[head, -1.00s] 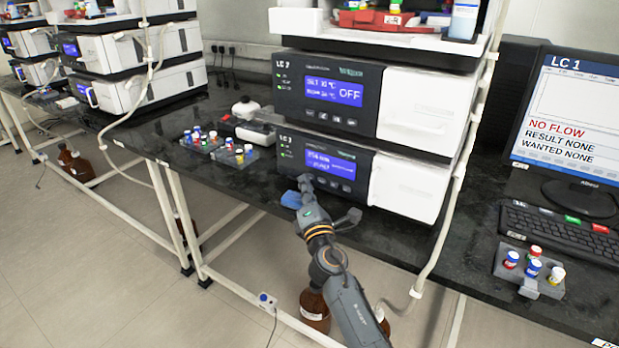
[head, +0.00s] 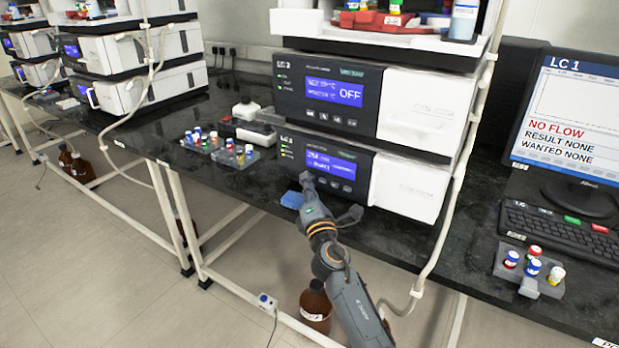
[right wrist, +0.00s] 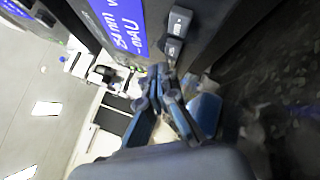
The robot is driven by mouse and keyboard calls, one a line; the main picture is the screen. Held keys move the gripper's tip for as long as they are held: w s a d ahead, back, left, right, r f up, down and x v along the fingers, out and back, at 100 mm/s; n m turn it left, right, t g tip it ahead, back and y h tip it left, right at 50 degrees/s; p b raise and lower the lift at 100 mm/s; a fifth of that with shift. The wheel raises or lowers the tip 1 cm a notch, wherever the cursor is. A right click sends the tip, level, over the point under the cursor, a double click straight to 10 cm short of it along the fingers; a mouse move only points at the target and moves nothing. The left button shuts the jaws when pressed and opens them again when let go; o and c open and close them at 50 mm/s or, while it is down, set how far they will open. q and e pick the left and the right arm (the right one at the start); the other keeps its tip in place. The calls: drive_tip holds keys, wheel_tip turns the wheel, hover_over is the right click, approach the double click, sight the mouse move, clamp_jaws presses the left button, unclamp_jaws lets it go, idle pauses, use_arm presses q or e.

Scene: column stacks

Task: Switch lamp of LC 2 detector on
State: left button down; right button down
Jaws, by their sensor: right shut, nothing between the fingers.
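The lower module of the near stack, with a blue display (head: 331,163) and a row of small buttons below it, looks like the detector. Its label (head: 286,139) is too small to read surely. My right gripper (head: 307,181) is shut and empty, at the lower left of this panel. The display text is blurred, and the lamp state is not readable. My left gripper is not in view.
Above is a module whose display (head: 335,91) reads OFF. A white tube (head: 452,190) runs down the stack's right side. A monitor (head: 577,100) reads LC 1.

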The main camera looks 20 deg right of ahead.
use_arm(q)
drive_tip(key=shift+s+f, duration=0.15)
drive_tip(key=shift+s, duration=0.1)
use_arm(e)
drive_tip(key=shift+s+d+f, duration=0.1)
drive_tip(key=shift+d+f, duration=0.05)
drive_tip(key=shift+f, duration=0.25)
drive_tip(key=shift+s+a+f, duration=0.25)
drive_tip(key=shift+a+f, duration=0.05)
drive_tip(key=shift+s+a, duration=0.2)
drive_tip(key=shift+a, duration=0.05)
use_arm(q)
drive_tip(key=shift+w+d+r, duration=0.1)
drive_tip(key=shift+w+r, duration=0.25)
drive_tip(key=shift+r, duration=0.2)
use_arm(e)
drive_tip(key=shift+r, duration=0.1)
drive_tip(key=shift+s+a, duration=0.2)
drive_tip(key=shift+a, duration=0.25)
drive_tip(key=s+a, duration=0.2)
drive_tip(key=shift+a+r, duration=0.1)
drive_tip(key=shift+a, duration=0.2)
drive_tip(key=shift+s+a, duration=0.25)
drive_tip(key=shift+a, duration=0.05)
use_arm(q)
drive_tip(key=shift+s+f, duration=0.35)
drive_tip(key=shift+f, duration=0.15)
